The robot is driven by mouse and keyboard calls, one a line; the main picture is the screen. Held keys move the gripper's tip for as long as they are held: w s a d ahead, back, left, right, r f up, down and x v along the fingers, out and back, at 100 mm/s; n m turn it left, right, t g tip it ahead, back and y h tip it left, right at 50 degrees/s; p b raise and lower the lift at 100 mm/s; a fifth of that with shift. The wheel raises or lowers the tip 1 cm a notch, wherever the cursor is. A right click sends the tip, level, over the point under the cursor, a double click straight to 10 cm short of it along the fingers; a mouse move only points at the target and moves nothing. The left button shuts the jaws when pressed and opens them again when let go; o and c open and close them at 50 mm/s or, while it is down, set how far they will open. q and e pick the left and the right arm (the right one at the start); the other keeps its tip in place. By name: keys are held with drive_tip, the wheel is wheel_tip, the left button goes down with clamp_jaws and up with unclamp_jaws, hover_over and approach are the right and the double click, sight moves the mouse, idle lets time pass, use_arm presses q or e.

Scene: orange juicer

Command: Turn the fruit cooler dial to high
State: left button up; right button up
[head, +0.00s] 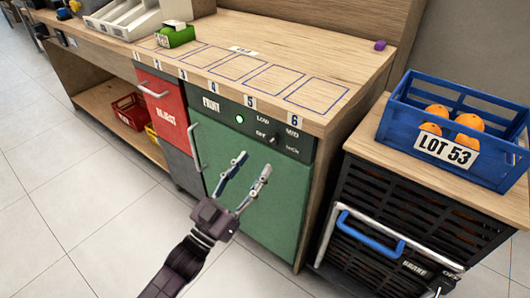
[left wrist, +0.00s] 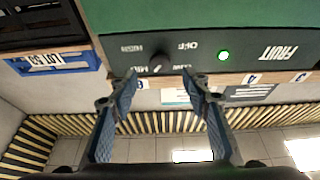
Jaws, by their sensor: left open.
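The green fruit cooler (head: 245,200) has a dark control panel with a lit green light (head: 239,119), which also shows in the left wrist view (left wrist: 222,56). Its black dial (head: 275,138) sits between the OFF, LOW, MID and HIGH labels. In the left wrist view, where the panel is upside down, the dial (left wrist: 160,62) shows a small pale mark; its exact setting is hard to tell. My left gripper (head: 254,163) is open and empty in front of the cooler, below the dial in the head view. In the wrist view its fingertips (left wrist: 163,80) lie either side of the dial, apparently apart from it.
The wooden counter (head: 310,45) with outlined numbered spots overhangs the panel. A red burst drawer (head: 163,108) is left of the cooler. At right, a blue crate (head: 405,125) of oranges stands on a cart with a blue-grip handle (head: 370,235). The tiled floor in front is clear.

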sight(271, 142)
use_arm(q)
drive_tip(key=x, duration=0.7)
drive_tip(key=shift+w+d, duration=0.1)
drive_tip(key=shift+w, duration=0.1)
use_arm(e)
drive_tip(key=shift+v, duration=0.9)
use_arm(q)
drive_tip(key=c, duration=1.2)
drive_tip(key=shift+o, duration=0.2)
